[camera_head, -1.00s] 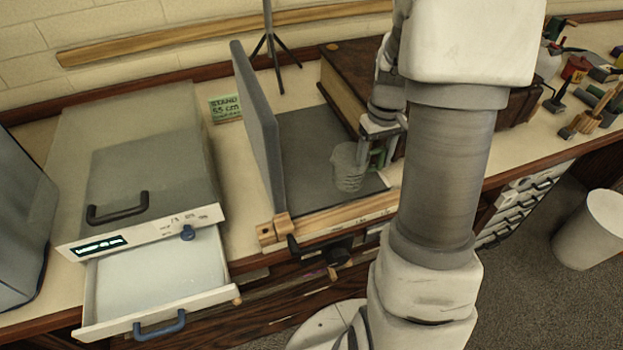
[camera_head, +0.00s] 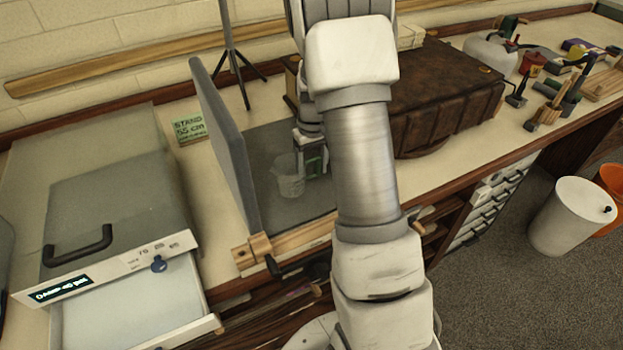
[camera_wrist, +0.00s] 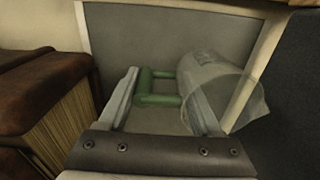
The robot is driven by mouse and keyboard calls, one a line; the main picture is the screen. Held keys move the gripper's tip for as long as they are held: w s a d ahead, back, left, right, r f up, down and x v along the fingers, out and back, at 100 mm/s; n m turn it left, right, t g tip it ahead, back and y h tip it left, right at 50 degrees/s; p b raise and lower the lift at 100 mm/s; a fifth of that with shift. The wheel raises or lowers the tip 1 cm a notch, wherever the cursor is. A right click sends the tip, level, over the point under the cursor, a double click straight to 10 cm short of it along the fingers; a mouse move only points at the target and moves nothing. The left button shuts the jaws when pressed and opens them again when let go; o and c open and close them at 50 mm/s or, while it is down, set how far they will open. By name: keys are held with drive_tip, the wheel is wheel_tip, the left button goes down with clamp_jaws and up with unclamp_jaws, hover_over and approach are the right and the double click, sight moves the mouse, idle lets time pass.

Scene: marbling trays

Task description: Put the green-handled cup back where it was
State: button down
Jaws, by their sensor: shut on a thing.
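The cup (camera_head: 289,178) is translucent and pale, with a green handle (camera_head: 313,167). It is upright over the grey mat (camera_head: 262,141) beside the upright grey panel (camera_head: 222,140); whether its base touches the mat I cannot tell. My gripper (camera_head: 312,160) is at the cup's right side, partly hidden by my arm. In the wrist view, the green handle (camera_wrist: 158,88) lies between the fingers of my gripper (camera_wrist: 165,90), which is shut on it. The cup (camera_wrist: 222,90) is just right of the fingers there.
A brown leather-covered box (camera_head: 440,90) stands close right of my arm. A tripod (camera_head: 232,55) stands behind the panel. Tools and a jug (camera_head: 490,55) are at far right.

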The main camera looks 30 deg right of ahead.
sight(312, 175)
drive_tip(key=shift+f, duration=1.95)
drive_tip(key=shift+f+b, duration=0.2)
drive_tip(key=shift+b, duration=0.2)
drive_tip(key=shift+c, duration=0.3)
unclamp_jaws()
